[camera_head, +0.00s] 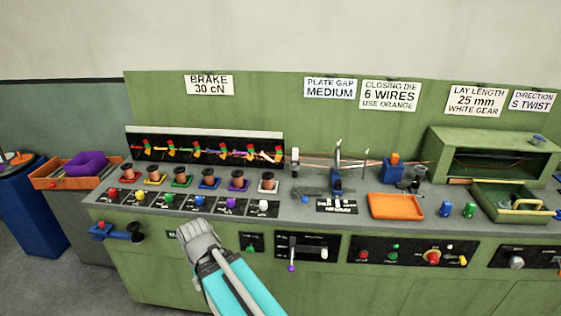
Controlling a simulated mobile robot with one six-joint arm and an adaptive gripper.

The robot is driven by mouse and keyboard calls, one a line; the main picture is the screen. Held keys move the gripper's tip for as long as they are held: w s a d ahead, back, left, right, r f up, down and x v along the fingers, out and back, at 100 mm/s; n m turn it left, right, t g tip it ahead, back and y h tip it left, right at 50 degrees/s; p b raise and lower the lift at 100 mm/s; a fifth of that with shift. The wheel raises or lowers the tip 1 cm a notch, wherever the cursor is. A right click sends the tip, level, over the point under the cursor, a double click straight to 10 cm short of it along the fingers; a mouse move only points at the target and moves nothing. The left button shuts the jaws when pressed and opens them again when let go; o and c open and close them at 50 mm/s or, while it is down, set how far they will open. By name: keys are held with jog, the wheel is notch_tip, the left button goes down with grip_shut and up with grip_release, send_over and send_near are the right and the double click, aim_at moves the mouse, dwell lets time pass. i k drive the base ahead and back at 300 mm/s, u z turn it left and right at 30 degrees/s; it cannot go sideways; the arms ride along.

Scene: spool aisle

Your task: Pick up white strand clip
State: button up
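A small white piece (263,206), which looks like the white strand clip, sits on the front strip of the green bench, at the right end of a row of coloured pieces. It is in front of the copper spool with the white base (268,182). The grey end of my arm, where my gripper (195,228) is, shows below the bench's front edge, left of and lower than the white piece and apart from it. My fingers cannot be made out, so open or shut does not show.
Other spools and coloured pieces line the bench to the left. An orange tray (396,207), a blue block (393,170) and a green box (490,155) stand to the right. A lever panel (307,247) is on the bench front.

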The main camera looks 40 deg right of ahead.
aim_at(296, 150)
jog(key=u, duration=0.25)
jog(key=k, duration=1.1)
jog(key=z, duration=1.05)
jog(key=i, duration=1)
jog(key=z, duration=0.05)
